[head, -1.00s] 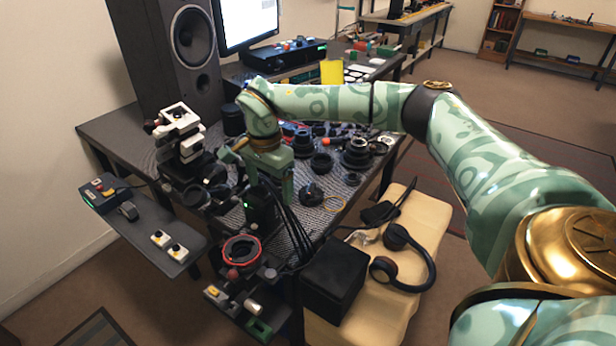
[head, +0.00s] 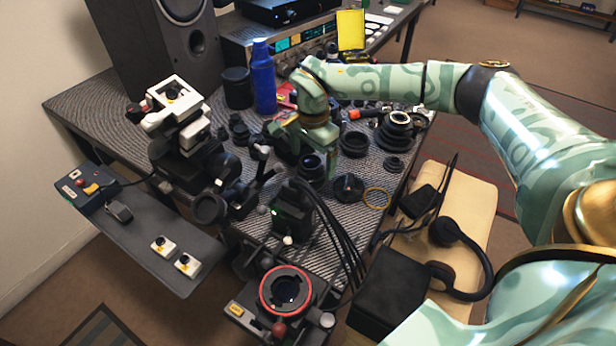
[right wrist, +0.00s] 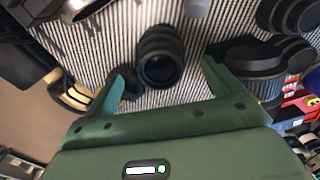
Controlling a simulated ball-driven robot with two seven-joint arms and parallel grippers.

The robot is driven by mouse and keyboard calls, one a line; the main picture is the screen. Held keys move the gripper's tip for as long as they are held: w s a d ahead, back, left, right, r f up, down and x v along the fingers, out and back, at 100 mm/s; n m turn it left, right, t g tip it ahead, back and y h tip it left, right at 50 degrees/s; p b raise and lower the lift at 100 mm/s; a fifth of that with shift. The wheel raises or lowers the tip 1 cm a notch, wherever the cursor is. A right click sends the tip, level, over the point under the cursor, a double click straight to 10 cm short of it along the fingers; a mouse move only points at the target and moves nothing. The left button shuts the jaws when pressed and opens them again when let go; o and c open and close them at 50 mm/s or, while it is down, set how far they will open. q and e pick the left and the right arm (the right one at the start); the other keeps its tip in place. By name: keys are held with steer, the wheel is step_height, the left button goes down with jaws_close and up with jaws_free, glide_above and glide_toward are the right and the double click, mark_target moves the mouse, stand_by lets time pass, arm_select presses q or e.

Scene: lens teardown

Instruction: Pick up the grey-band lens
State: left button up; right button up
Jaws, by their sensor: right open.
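A dark lens with a ribbed barrel (right wrist: 160,55) stands on the striped mat in the right wrist view, front glass towards the camera. It is probably the grey-band lens, but I cannot make out its band colour clearly. In the head view it appears beside my right gripper (head: 288,152) as a dark lens (head: 312,170). In the right wrist view my right gripper (right wrist: 166,78) is open and empty, its fingers apart on either side of the lens. I cannot tell its height above the mat. My left gripper is not in view.
A blue bottle (head: 263,80) and black cylinder (head: 237,88) stand behind the gripper. Lens parts crowd the right, including a stacked lens (head: 396,130) and a black ring (head: 354,144). A black device with cables (head: 290,212) stands in front; a white-topped instrument (head: 178,110) is left.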

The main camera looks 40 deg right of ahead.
steer(key=shift+s+f, duration=0.1)
steer(key=shift+f, duration=0.35)
steer(key=f+b, duration=0.2)
steer(key=f, duration=0.3)
steer(key=shift+w+a+b, duration=0.2)
steer(key=shift+a+b, duration=0.05)
steer(key=shift+b, duration=0.15)
steer(key=shift+r, duration=0.1)
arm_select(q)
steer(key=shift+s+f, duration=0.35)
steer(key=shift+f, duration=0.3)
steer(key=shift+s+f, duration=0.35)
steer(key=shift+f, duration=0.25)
arm_select(e)
steer(key=c, duration=1.2)
